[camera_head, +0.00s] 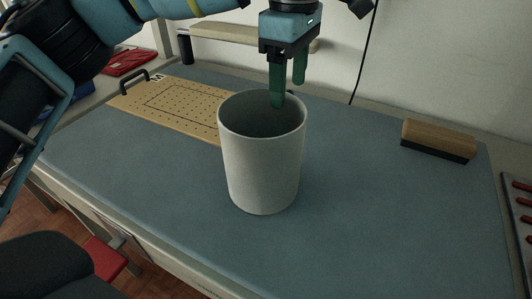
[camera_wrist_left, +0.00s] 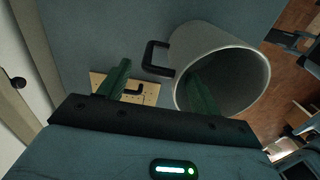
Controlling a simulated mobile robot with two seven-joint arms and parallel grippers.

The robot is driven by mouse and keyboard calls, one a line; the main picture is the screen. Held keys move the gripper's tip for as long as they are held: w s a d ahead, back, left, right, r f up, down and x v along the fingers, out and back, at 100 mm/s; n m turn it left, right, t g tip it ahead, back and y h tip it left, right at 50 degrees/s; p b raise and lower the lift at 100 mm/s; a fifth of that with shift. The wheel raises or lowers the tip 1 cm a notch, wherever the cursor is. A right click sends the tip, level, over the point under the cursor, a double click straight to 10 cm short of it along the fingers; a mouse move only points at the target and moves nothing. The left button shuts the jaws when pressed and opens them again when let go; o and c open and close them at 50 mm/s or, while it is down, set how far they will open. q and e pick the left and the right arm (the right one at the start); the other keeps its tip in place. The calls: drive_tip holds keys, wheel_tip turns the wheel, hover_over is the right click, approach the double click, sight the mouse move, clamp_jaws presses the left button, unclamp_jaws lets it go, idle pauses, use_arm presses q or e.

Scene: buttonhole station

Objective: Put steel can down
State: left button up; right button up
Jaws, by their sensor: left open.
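The steel can (camera_head: 262,165) is a pale grey, open-topped cylinder standing upright on the blue work surface in the middle of the head view. In the left wrist view the can (camera_wrist_left: 225,52) shows its open mouth and a dark handle (camera_wrist_left: 155,58) on its side. My left gripper (camera_head: 288,92) is open over the can's far rim, its green fingers pointing down. One finger overlaps the can's mouth and the other is outside it, near the handle. I cannot tell whether either finger touches the can. My right gripper is not in view.
A perforated wooden board (camera_head: 172,104) with a dark handle lies behind left of the can. A wooden block with a dark base (camera_head: 438,141) stands at the back right. A rack with red items (camera_head: 522,202) is at the right edge. The blue surface (camera_head: 390,220) right of the can is clear.

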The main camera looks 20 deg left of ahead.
sight(286, 114)
use_arm(q)
drive_tip(key=shift+s+f, duration=0.15)
drive_tip(key=shift+f, duration=1.45)
drive_tip(key=shift+s+f, duration=0.15)
drive_tip(key=shift+f, duration=1.45)
